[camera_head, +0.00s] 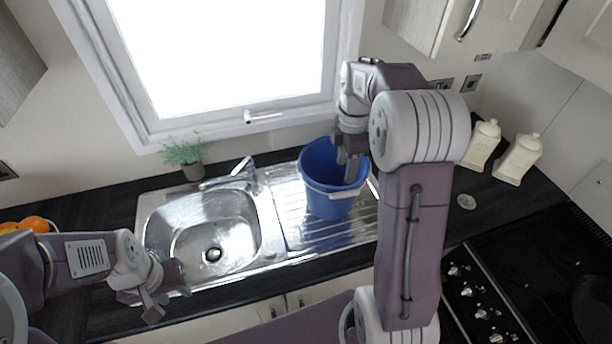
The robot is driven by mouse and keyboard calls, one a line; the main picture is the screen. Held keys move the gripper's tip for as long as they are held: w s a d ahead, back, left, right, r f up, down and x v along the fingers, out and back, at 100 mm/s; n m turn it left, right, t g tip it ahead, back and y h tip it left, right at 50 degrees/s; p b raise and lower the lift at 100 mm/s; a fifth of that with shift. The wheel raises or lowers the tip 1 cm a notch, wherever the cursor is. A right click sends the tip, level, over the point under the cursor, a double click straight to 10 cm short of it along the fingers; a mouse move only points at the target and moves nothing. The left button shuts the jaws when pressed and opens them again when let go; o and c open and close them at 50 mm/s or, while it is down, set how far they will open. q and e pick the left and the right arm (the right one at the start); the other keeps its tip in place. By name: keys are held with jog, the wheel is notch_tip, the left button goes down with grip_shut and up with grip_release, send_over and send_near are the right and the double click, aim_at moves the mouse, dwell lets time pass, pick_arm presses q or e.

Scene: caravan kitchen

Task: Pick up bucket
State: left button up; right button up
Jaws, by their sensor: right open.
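The blue bucket (326,206) stands upright on the ribbed drainboard of the sink, with a pale handle hanging across its front. My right gripper (348,168) is at the bucket, with its fingers pointing down over the opening and near the rim. It is open; whether a finger touches the bucket wall cannot be told. My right arm hides part of the bucket's right side. My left gripper (163,300) is at the counter's front edge, left of the bucket and in front of the sink basin. Nothing shows between its fingers.
The metal sink (270,222) has an empty basin left of the bucket, with a faucet (230,178) behind it. A potted plant (190,160) stands by the window. Two cream canisters (516,159) stand at the right, behind the stove (520,285). Oranges (34,224) lie at the far left.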

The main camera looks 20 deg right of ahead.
aim_at(345, 191)
jog(key=s+d+f, duration=0.1)
jog(key=d+f, duration=0.1)
jog(key=shift+s+d+f, duration=0.15)
jog(key=shift+s+d, duration=0.15)
jog(key=shift+s, duration=0.05)
jog(key=a+f, duration=0.1)
jog(key=w+a+f+p, duration=0.1)
jog(key=shift+w+a+f, duration=0.1)
jog(key=shift+a+f, duration=0.2)
jog(key=shift+a, duration=0.1)
jog(key=f, duration=0.2)
jog(key=d+f+p, duration=0.1)
jog(key=f, duration=0.1)
jog(key=shift+s+f, duration=0.2)
jog(key=shift+f, duration=0.05)
jog(key=shift+w+a, duration=0.15)
jog(key=shift+a, duration=0.1)
jog(key=shift+c, duration=0.3)
jog(key=shift+a+r, duration=0.1)
jog(key=c, duration=1)
pick_arm(q)
jog(key=shift+s+d+r, duration=0.2)
jog(key=shift+d+r, duration=0.1)
jog(key=shift+r, duration=0.35)
jog(key=shift+s+d+r, duration=0.15)
jog(key=shift+d+r, duration=0.15)
jog(key=shift+r, duration=0.3)
pick_arm(e)
jog(key=shift+d, duration=0.2)
grip_shut()
